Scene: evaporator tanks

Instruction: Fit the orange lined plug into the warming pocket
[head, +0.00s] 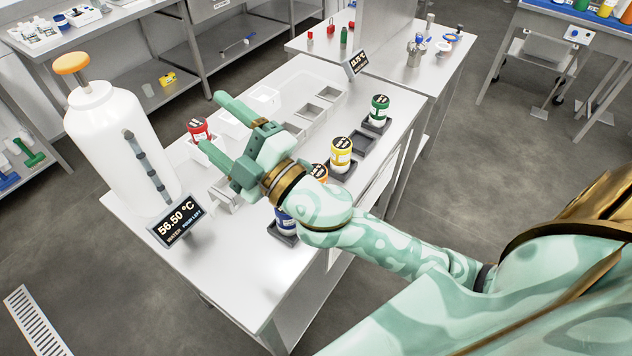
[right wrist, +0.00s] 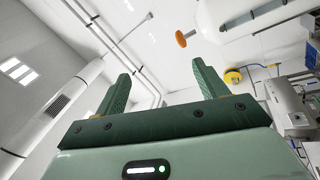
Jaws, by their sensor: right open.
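The orange jar-like plug (head: 320,170) shows only in part in the head view, behind my right wrist and beside the yellow plug; its lower part is hidden. My right gripper (head: 211,122) is open and empty above the white bench, its fingers pointing left, near the red plug (head: 198,128). In the right wrist view the fingers (right wrist: 163,70) are spread with nothing between them. A row of pale pockets (head: 310,110) runs along the bench behind the gripper; I cannot tell which is the warming pocket. My left gripper is not in view.
Yellow (head: 341,153), green (head: 379,108) and blue (head: 285,220) plugs stand in dark holders along the bench's right side. An empty dark holder (head: 361,144) lies between yellow and green. A large white tank (head: 110,140) and a temperature display (head: 175,222) stand at left.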

